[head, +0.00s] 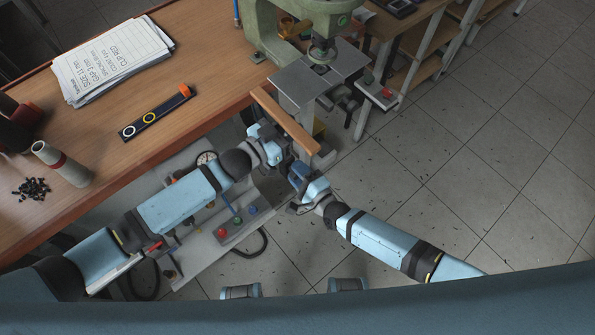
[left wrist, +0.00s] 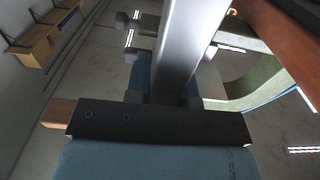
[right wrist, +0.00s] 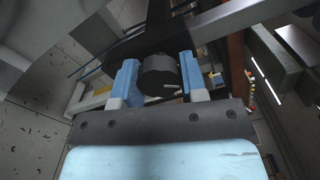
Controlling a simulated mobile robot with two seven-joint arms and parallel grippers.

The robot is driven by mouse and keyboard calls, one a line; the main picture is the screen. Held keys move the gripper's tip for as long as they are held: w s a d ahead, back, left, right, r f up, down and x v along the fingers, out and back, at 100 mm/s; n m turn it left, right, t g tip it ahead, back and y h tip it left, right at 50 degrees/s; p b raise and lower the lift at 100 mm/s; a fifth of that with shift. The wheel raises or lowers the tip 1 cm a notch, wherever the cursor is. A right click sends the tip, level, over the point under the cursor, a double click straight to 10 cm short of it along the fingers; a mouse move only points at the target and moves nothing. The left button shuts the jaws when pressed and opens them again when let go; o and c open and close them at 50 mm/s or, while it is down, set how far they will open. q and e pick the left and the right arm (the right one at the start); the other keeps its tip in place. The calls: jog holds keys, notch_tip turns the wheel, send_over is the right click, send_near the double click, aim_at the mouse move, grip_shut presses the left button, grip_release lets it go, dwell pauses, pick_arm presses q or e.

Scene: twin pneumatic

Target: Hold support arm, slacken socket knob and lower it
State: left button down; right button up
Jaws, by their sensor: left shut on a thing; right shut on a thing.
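In the left wrist view a grey metal bar, which looks like the support arm (left wrist: 188,45), runs up from between the fingers of my left gripper (left wrist: 165,85). My left gripper is shut on it; in the head view this gripper (head: 276,146) is below the wooden strip. In the right wrist view a round black socket knob (right wrist: 160,76) sits between the blue fingers of my right gripper (right wrist: 159,82). My right gripper is shut on the knob. In the head view my right gripper (head: 297,172) is just lower right of the left one and hides the knob.
A green machine (head: 268,30) with a grey metal plate (head: 318,74) stands above the grippers. A wooden strip (head: 286,122) borders it. The workbench (head: 205,50) holds papers (head: 112,58) and a black strip with rings (head: 153,114). Tiled floor at right is open.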

jog(key=shift+n, duration=2.2)
jog(key=o, duration=0.9)
jog(key=shift+o, duration=0.2)
